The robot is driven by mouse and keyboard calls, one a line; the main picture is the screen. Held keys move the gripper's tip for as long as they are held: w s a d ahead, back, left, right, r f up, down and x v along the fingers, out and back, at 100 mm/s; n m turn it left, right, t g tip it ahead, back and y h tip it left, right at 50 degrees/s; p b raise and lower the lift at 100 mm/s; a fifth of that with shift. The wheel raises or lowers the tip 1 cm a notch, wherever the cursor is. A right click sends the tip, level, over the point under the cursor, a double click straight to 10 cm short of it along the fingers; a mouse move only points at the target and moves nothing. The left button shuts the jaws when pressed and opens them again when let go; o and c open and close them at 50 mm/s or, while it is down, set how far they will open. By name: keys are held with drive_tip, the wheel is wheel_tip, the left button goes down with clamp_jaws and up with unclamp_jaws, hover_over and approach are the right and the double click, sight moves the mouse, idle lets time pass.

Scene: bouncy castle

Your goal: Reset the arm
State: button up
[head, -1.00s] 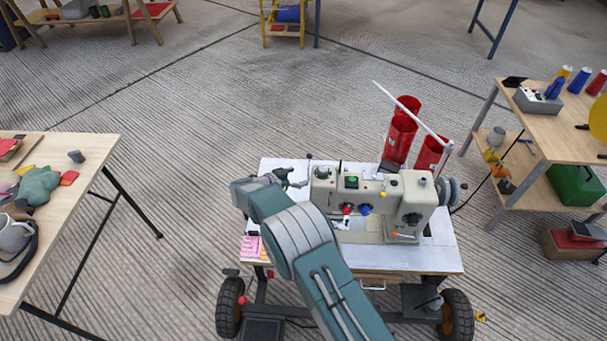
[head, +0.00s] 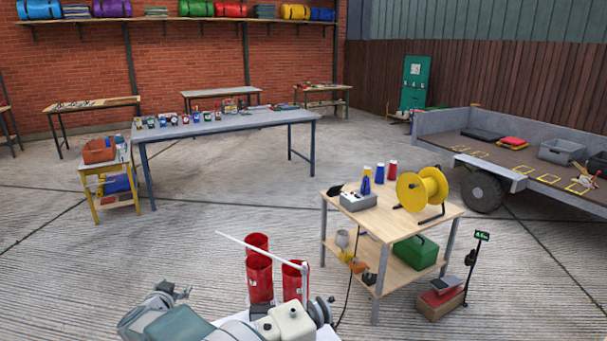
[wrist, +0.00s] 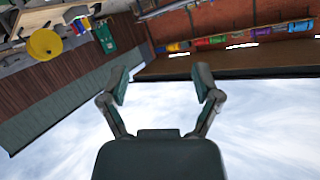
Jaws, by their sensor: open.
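My gripper (wrist: 162,88) shows in the wrist view with its two fingers spread apart and nothing between them. Beyond the fingers are sky, a brick wall and a fence, seen tilted. In the head view my arm is at the bottom, with my gripper (head: 172,290) at its end, left of the red cylinders. The sewing machine (head: 287,322) on its white-topped cart is mostly cut off by the lower edge and partly hidden by my arm.
Red cylinders (head: 259,277) stand behind the sewing machine. A wooden table (head: 440,212) with a yellow reel (head: 421,188) is to the right. A long grey table (head: 225,123) and a trailer (head: 455,128) stand farther back. Open floor lies at left.

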drive_tip(key=d+r+n+g+y, duration=0.1)
drive_tip(key=d+r+n+y, duration=0.25)
drive_tip(key=d+r, duration=1.3)
drive_tip(key=s+d+r+g+y, duration=0.2)
drive_tip(key=s+d+r, duration=0.3)
drive_tip(key=d, duration=0.2)
drive_tip(key=s+d+f+g+h, duration=0.2)
drive_tip(key=s+d+f+h, duration=0.1)
drive_tip(key=s+d, duration=0.9)
drive_tip(key=s+d+f+m+g+h, duration=0.1)
drive_tip(key=s+d+f+g+h, duration=0.2)
drive_tip(key=s+d, duration=1)
drive_tip(key=s+f, duration=0.1)
drive_tip(key=s, duration=0.3)
drive_tip(key=shift+s+d+f+g, duration=0.15)
drive_tip(key=shift+d+f+g, duration=0.1)
drive_tip(key=shift+d+g, duration=0.05)
drive_tip(key=shift+h, duration=0.25)
